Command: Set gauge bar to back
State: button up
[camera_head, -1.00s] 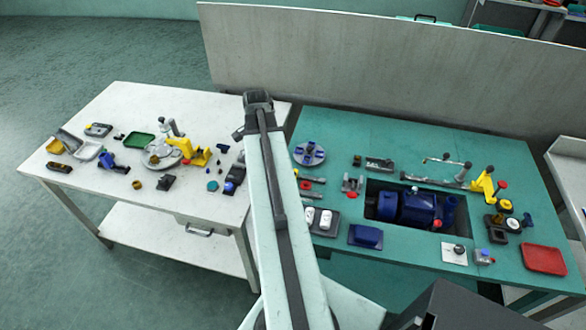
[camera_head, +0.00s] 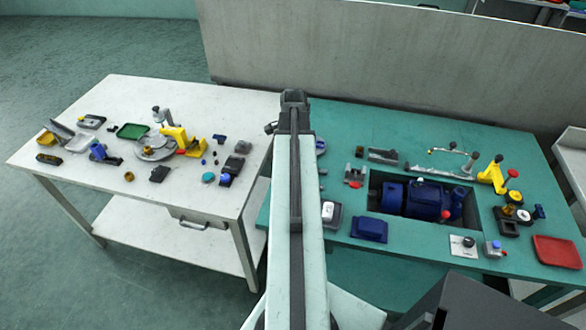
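I cannot tell for sure which part is the gauge bar. A thin metal bar with knobs (camera_head: 452,151) lies towards the back of the green bench (camera_head: 350,120), above a grey rail (camera_head: 438,172). The blue pump (camera_head: 415,198) sits in the dark recess in front of them. My arm reaches up the middle of the picture, and its end with my gripper (camera_head: 293,98) is left of these parts, over the gap between the benches. The fingers are too small and dark to read. My arm hides the left part of the green bench.
A white bench (camera_head: 75,135) on the left carries several small parts, a green tray (camera_head: 132,131) and a yellow clamp (camera_head: 178,138). A yellow clamp (camera_head: 492,176) and a red tray (camera_head: 557,250) are at the green bench's right. A grey partition (camera_head: 400,60) stands behind.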

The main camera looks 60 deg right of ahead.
jog(key=shift+f, duration=0.2)
grip_shut()
dwell(1.3)
